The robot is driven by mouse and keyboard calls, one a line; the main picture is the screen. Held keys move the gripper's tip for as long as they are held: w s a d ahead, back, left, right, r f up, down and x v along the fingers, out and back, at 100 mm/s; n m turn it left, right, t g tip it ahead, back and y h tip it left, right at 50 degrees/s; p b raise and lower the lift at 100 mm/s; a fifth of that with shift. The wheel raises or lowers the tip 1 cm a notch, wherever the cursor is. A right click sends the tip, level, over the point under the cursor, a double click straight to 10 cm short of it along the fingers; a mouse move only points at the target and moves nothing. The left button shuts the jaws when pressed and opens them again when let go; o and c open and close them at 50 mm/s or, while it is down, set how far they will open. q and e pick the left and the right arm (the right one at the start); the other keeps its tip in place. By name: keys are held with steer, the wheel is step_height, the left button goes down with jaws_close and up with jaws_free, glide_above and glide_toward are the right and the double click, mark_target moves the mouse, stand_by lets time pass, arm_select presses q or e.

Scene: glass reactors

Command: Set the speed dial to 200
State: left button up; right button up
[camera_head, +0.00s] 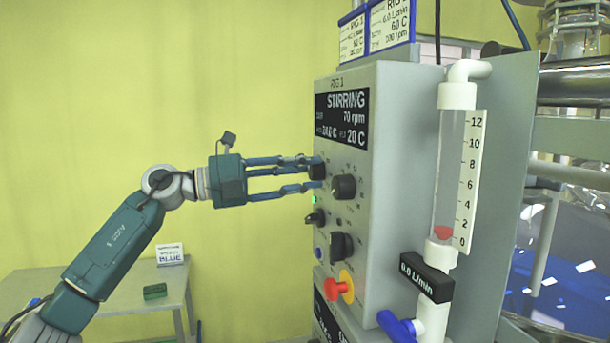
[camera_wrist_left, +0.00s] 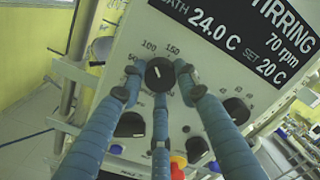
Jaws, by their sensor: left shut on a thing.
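The black speed dial (camera_wrist_left: 159,76) sits on the grey control box (camera_wrist_left: 121,75), with 50, 100 and 150 printed around it in the left wrist view. A short white mark shows on its face, pointing roughly up the panel; its exact reading is unclear. The dial also shows in the head view (camera_head: 317,171), partly behind fingertips. My left gripper (camera_head: 309,173) is shut on the dial with its three fingers around it. The stirring display (camera_head: 341,115) reads 70 rpm, with SET 20 C. My right gripper is in neither view.
Another black knob (camera_head: 344,187) is close to the right of the fingers. More knobs and a red-and-yellow switch (camera_head: 338,289) are below. A flow tube (camera_head: 450,170) stands at the box's right. A side table (camera_head: 110,290) is at lower left.

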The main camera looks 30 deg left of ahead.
arm_select(q)
steer(key=m, duration=0.5)
steer(key=shift+a+r+b, duration=0.15)
steer(key=shift+r+b, duration=0.1)
steer(key=shift+b, duration=0.1)
steer(key=m, duration=0.4)
steer(key=shift+r+m+b, duration=0.1)
steer(key=shift+m+b, duration=0.25)
steer(key=shift+m, duration=0.05)
steer(key=m, duration=0.4)
steer(key=shift+r+m+g+h+b, duration=0.1)
steer(key=shift+m+g+h+b, duration=0.2)
steer(key=shift+g+b, duration=0.1)
steer(key=m, duration=0.4)
steer(key=shift+m, duration=0.4)
steer(key=o, duration=1.1)
steer(key=shift+o, duration=0.3)
